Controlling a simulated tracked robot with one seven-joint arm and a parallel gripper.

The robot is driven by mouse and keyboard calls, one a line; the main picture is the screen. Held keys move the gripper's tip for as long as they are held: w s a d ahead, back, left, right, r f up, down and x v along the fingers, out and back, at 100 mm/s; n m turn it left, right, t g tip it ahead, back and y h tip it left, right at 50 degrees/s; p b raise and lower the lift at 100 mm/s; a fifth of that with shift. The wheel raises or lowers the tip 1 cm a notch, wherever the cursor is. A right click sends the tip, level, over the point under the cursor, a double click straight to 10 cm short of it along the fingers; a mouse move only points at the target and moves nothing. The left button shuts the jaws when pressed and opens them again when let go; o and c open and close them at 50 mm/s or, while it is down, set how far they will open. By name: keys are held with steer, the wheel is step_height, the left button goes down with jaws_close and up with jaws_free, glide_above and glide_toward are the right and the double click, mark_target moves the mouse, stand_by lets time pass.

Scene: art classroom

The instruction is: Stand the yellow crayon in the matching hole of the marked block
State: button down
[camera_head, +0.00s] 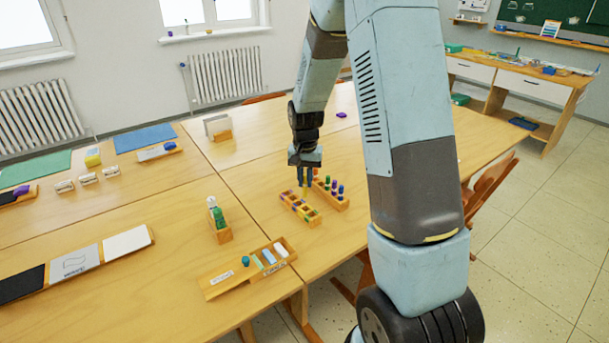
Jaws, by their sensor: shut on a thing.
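My gripper (305,176) points straight down over the table and is shut on the yellow crayon (305,190), which hangs upright below the fingers. The marked block (301,211) is a wooden block with several coloured marks around its holes. The crayon's lower end is at the block's far right part in the picture. I cannot tell whether its tip is inside a hole or just above or behind one.
A wooden stand with several coloured crayons (331,194) is close on the right of the block. A rack with green bottles (219,220) and a wooden tray (233,277) with small items are to the left and front. Bare tabletop (262,180) lies left of the gripper.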

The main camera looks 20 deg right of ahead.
mark_target(306, 196)
steer(key=shift+f, duration=2.35)
steer(key=shift+s+r, duration=0.1)
steer(key=shift+f, duration=1.4)
stand_by(2.5)
steer(key=c, duration=1)
jaws_free()
steer(key=shift+o, duration=1.1)
